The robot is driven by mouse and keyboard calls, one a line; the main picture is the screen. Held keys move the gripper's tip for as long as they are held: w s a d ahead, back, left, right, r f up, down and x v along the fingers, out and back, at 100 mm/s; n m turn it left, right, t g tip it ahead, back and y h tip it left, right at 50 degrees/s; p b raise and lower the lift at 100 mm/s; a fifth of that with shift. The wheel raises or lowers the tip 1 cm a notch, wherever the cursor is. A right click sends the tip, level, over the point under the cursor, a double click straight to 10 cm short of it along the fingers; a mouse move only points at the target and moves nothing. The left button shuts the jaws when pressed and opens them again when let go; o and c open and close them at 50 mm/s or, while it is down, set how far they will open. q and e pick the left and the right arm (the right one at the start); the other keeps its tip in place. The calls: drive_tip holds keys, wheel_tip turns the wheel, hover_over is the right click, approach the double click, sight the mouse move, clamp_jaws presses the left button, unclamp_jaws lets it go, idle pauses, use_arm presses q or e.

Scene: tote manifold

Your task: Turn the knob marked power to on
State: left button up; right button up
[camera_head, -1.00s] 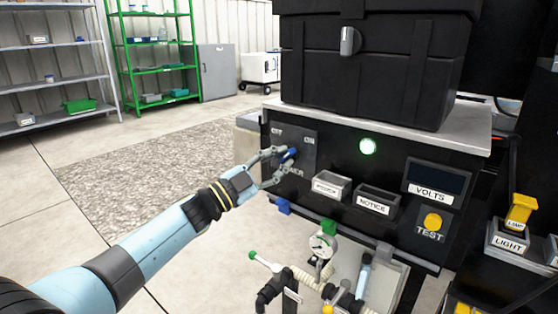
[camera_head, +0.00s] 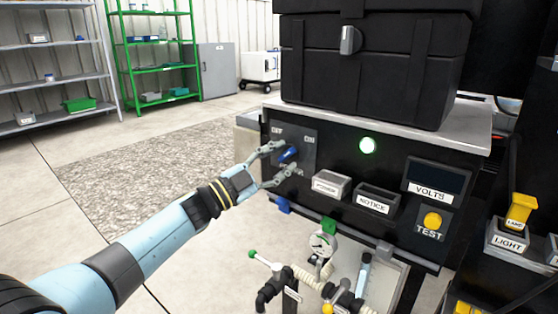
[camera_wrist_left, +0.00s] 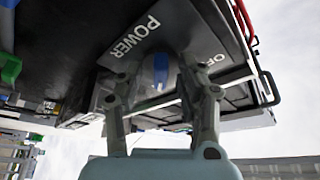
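The blue knob (camera_head: 288,154) sits on a dark plate (camera_head: 306,158) at the left of the black panel, with OFF at its upper left and ON at its upper right. In the head view it looks tilted toward the upper right. My left gripper (camera_head: 289,158) is open, one finger above the knob and one below, with visible gaps. In the left wrist view the blue knob (camera_wrist_left: 160,69) shows between the spread fingers (camera_wrist_left: 153,78), near the POWER lettering. My right gripper is not in view.
Two labelled trays, a VOLTS display (camera_head: 437,180) and a yellow TEST button (camera_head: 432,219) are to the right. A gauge (camera_head: 322,243) and piping stand below. A black case (camera_head: 375,65) sits on top.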

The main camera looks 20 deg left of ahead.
use_arm(q)
drive_tip(key=shift+s+a+f, duration=0.1)
drive_tip(key=v, duration=1.1)
drive_tip(key=shift+s+a, duration=0.2)
drive_tip(key=shift+s, duration=0.05)
drive_tip(key=shift+f, duration=0.15)
